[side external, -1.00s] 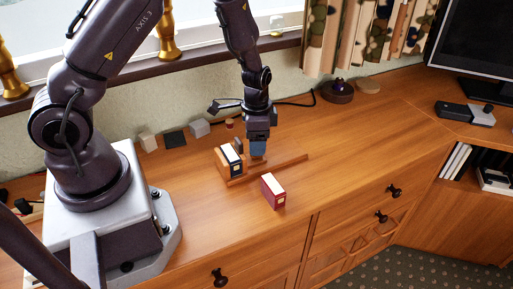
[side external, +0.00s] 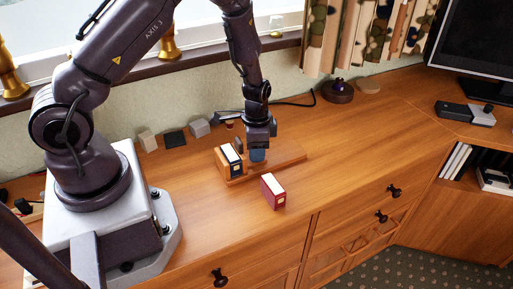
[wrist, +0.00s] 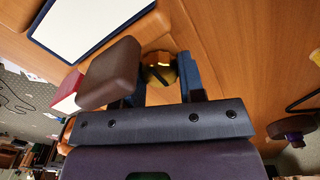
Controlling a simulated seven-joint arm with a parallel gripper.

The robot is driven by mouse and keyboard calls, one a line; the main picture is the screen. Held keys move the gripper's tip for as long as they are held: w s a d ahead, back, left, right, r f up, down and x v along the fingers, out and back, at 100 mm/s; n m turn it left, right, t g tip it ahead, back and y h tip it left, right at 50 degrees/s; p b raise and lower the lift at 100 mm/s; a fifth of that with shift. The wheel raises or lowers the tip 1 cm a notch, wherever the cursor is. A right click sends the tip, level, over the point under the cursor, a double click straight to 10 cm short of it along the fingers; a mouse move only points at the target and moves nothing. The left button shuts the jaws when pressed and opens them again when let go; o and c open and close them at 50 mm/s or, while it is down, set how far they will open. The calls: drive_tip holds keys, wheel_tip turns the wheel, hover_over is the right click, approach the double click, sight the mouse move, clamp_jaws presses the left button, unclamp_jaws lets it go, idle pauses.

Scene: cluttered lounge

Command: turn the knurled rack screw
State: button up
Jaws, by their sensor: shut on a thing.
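The wooden rack (side external: 290,160) lies on the desk and holds a dark blue book (side external: 233,163) at its left end. In the wrist view, the brass knurled screw (wrist: 157,68) sits between my fingers, partly hidden by a brown block (wrist: 110,73) in front of the left finger. My gripper (side external: 258,157) points down at the rack just right of the book. It is shut on the screw, with its blue fingers on either side. In the side view the gripper hides the screw.
A red book (side external: 272,191) stands on the desk in front of the rack. Small blocks (side external: 175,139) line the wall behind, and a dark round object (side external: 337,91) with a cable stands back right.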

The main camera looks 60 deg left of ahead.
drive_tip(key=n, duration=0.4)
drive_tip(key=shift+n, duration=2.3)
drive_tip(key=o, duration=0.9)
drive_tip(key=shift+r, duration=0.15)
wheel_tip(320, 180, up, 13)
drive_tip(key=shift+f, duration=0.1)
